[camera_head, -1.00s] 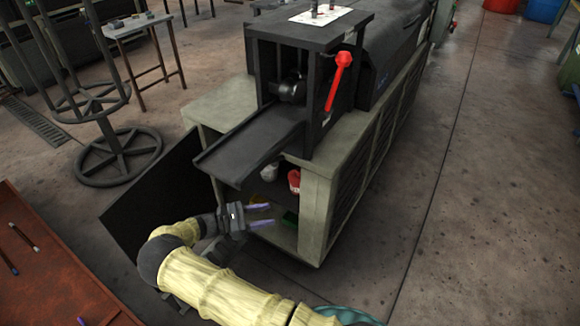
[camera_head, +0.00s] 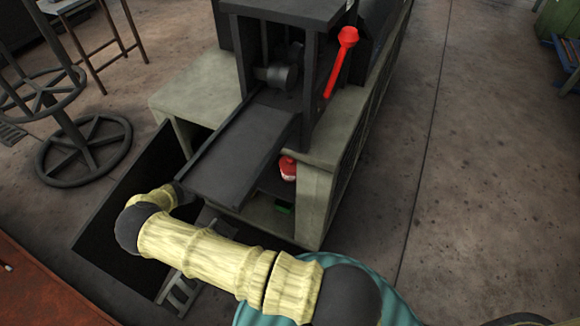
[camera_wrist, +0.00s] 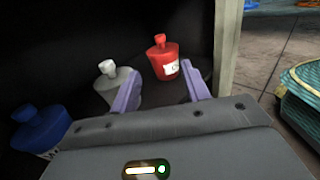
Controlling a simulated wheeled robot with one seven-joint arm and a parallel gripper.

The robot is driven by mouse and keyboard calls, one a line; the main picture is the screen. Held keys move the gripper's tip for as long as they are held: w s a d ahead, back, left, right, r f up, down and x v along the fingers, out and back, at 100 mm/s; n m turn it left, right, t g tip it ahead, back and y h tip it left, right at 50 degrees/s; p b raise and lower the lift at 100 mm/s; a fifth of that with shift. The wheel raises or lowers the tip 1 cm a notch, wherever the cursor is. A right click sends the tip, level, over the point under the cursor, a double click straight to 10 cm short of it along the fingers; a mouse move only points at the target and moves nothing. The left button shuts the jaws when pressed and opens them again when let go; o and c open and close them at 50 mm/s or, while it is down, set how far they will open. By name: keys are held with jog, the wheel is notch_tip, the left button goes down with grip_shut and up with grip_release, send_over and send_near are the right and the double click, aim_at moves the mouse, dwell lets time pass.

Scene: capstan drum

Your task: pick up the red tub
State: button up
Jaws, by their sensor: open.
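The red tub (camera_head: 288,169) stands on a shelf inside the machine's cabinet, partly hidden by the sloping chute in the head view. In the wrist view the red tub (camera_wrist: 163,60) is upright with a small cap and a white label. My gripper (camera_wrist: 160,85) is open and empty, with its two purple fingers pointing toward the tub. The tub is beyond the fingertips, apart from them and close to the line of the right finger. In the head view my gripper is hidden under the chute.
A white bottle (camera_wrist: 112,80) stands left of the tub, beyond the left finger. A blue bottle (camera_wrist: 40,128) is at the far left. The cabinet's side wall (camera_wrist: 227,45) is close on the right. The dark chute (camera_head: 240,150) overhangs the opening. A green object (camera_head: 283,208) lies lower down.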

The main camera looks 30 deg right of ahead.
jog(key=shift+d, duration=0.1)
jog(key=b, duration=0.4)
send_near(287, 159)
jog(key=d, duration=0.5)
jog(key=shift+s+d+f, duration=0.1)
jog(key=shift+s+d, duration=0.15)
jog(key=shift+s, duration=0.1)
jog(key=shift+d, duration=0.3)
jog(key=d+b, duration=0.1)
jog(key=d, duration=0.2)
jog(key=d+b, duration=0.1)
jog(key=d, duration=0.1)
jog(key=shift+s+d+r+b, duration=0.1)
jog(key=shift+s+r+b, duration=0.1)
jog(key=shift+r+b, duration=0.15)
grip_shut()
